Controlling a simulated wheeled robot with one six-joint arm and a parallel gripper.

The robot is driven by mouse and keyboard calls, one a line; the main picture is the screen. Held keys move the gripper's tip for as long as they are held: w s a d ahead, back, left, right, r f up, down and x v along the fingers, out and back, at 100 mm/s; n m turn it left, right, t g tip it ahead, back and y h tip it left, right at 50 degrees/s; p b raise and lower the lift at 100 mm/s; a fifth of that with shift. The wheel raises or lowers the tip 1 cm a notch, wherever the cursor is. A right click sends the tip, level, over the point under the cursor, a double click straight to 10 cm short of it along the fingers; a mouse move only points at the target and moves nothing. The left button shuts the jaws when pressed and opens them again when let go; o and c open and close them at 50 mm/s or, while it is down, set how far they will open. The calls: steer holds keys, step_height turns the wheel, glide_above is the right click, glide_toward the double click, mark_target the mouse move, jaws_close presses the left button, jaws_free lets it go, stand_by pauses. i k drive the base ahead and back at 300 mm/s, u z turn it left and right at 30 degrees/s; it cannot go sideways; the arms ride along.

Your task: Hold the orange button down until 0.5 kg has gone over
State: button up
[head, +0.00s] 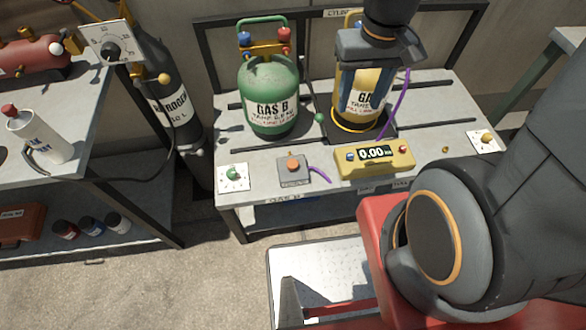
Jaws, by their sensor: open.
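The orange button (293,164) sits on top of a small grey box (294,178) at the front edge of the bench. A purple line leaves the box on its right. The yellow scale display (376,160) reads 0.00. A yellow gas cylinder (353,122) stands upright on a dark scale platform (393,132) behind the display. The green GAS B cylinder (270,95) stands upright to its left. My gripper (364,104) is open and points down in front of the yellow cylinder, hiding much of it. I cannot tell whether it touches the cylinder. It is apart from the button.
A plate with a green knob (233,175) lies left of the button box. A plate with a yellow knob (486,138) lies at the bench's right. A purple hose (398,100) runs beside the yellow cylinder. A nitrogen cylinder (172,110) and a grey side table (90,155) stand left.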

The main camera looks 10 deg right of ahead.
mark_target(292, 164)
steer(key=k, duration=1.35)
steer(key=u, duration=0.65)
steer(key=i, duration=1.1)
steer(key=z, duration=0.05)
